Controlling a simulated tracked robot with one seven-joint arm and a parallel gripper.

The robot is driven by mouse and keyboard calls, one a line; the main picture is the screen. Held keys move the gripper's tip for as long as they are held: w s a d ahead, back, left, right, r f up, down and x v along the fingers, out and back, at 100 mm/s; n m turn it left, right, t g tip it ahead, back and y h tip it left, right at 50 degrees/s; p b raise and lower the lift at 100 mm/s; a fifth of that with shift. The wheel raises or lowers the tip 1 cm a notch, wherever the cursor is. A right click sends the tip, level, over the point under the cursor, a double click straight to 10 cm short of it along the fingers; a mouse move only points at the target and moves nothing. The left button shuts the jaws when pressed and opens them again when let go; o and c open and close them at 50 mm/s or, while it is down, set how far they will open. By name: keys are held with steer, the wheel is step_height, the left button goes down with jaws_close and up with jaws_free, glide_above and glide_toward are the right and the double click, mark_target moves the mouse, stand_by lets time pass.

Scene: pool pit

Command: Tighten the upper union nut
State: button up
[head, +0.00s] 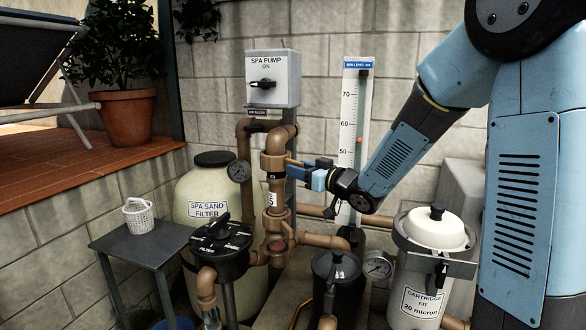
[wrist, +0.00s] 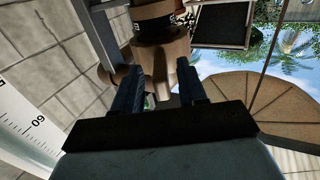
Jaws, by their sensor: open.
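The upper union nut (head: 273,163) is a tan collar on the vertical pipe, with a dark band just below it. In the wrist view a tan tapered lug (wrist: 158,62) projects toward me from the pipe fitting, below a dark marked band (wrist: 155,22). My gripper (head: 306,172) reaches in from the right at the nut's height. In the wrist view my gripper (wrist: 158,88) is open, one blue finger on each side of the lug. Gaps show beside the lug; I cannot tell whether either finger touches it.
A spa pump switch box (head: 273,80) is above, and a level gauge (head: 352,130) stands close behind my arm. The black multiport valve (head: 222,250), sand filter (head: 205,190) and cartridge housing (head: 425,265) crowd below. A white basket (head: 138,215) sits on a side table (head: 150,245).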

mark_target(284, 161)
steer(key=shift+x, duration=1.35)
jaws_close()
